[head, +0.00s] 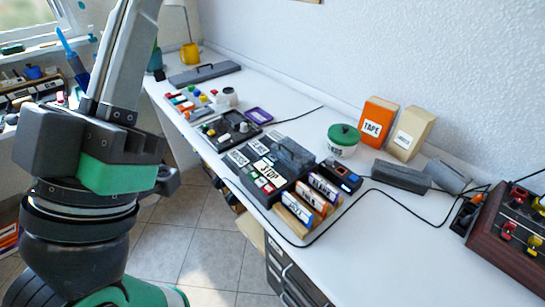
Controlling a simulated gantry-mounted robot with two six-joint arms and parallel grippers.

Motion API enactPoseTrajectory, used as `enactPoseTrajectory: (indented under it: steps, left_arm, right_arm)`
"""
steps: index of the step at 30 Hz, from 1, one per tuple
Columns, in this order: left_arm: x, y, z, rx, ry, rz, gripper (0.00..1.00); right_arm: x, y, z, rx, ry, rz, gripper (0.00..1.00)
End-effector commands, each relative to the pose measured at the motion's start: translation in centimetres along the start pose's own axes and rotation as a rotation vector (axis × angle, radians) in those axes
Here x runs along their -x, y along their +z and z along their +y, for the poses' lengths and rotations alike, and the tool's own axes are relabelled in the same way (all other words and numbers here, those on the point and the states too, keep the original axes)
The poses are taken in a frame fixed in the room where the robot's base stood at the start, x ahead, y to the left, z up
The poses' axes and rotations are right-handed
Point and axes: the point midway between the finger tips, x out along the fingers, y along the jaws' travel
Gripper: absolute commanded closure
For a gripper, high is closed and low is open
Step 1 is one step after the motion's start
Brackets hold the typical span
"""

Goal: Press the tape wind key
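A black tape machine (284,163) sits on the white desk in the middle of the head view. White label plates lie on its left part; one reads STOP (266,171), and the others are too small to read surely. Small red, white and green keys (268,184) sit near its front. I cannot tell which key is the wind key. My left gripper (125,45) rises large and close at the left, apart from the machine. Its long grey parts run out of the top edge, so its tips are hidden. My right gripper is not in view.
Labelled cassette-like blocks (318,190) stand right of the machine. A black knob panel (229,131) is behind it. A green-lidded pot (343,141), an orange TAPE box (377,121) and a tan box (410,133) stand by the wall. A wooden control box (512,238) is at right. Cables cross the desk.

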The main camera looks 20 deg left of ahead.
Motion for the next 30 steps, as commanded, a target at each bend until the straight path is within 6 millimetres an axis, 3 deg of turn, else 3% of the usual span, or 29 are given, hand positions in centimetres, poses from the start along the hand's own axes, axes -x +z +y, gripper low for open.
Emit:
enactPoseTrajectory:
  steps: [3,30]
  left_arm:
    - [0.03,0.03,0.00,0.000,0.000,0.000,1.00]
    - [0.02,0.02,0.00,0.000,0.000,0.000,1.00]
  right_arm:
    - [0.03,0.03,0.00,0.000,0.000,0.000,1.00]
    - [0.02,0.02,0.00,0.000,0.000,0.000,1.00]
